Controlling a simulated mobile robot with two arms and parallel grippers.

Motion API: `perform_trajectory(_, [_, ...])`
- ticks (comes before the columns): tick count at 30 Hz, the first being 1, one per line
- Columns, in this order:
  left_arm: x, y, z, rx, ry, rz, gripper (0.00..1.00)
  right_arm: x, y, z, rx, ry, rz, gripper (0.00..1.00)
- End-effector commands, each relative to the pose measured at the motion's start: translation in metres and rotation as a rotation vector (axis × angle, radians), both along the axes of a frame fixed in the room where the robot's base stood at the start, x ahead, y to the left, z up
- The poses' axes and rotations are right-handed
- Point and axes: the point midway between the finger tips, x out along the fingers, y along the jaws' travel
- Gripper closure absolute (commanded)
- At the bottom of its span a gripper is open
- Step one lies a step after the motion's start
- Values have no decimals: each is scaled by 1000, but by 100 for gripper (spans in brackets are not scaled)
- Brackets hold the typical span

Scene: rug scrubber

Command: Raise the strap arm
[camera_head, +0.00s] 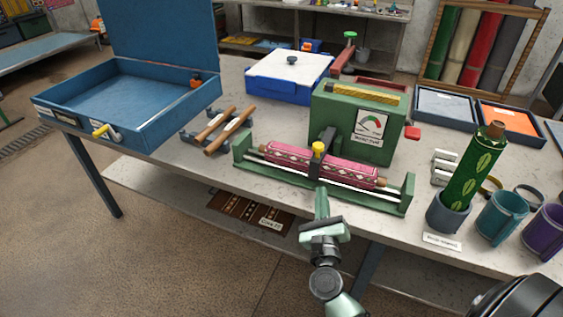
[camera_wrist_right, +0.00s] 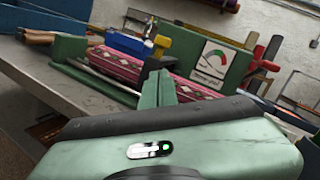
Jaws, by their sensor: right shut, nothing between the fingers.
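The strap arm (camera_head: 327,142) is a dark bar with a yellow knob (camera_head: 319,148). It lies across the middle of a pink patterned rug roll (camera_head: 279,158), which rests in a green cradle (camera_head: 408,190) in front of the green gauge box. In the right wrist view the strap arm (camera_wrist_right: 150,68) and its yellow knob (camera_wrist_right: 161,42) show just beyond my fingers, partly hidden by them. My right gripper (camera_head: 321,196) is shut and empty, in front of the cradle and below the knob in the picture. Its closed fingers also show in the right wrist view (camera_wrist_right: 158,88). My left gripper is not in view.
The green gauge box (camera_head: 345,132) has a red knob (camera_head: 412,132) on its right. A green patterned roll (camera_head: 473,170) stands in a grey cup at the right, near teal and purple cups. A blue tray (camera_head: 165,128) and wooden-handled tools (camera_head: 222,133) are at the left.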

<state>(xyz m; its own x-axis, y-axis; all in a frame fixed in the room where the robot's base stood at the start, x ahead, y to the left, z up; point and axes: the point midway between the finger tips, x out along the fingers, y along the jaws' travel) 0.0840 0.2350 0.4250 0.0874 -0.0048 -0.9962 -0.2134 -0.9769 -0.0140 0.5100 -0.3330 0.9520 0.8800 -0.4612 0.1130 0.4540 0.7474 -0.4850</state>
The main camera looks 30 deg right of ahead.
Motion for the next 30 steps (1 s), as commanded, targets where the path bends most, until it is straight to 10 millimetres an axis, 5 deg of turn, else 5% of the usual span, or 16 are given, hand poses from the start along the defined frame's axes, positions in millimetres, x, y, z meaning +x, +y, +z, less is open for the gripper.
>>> perform_trajectory(5, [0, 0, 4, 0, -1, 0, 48, 4, -12, 18, 80, -61, -22, 100])
perform_trajectory(21, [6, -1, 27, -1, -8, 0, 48, 78, -52, 27, 73, -56, -19, 100])
perform_trajectory(30, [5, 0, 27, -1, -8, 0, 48, 84, -56, 27, 73, -55, -18, 100])
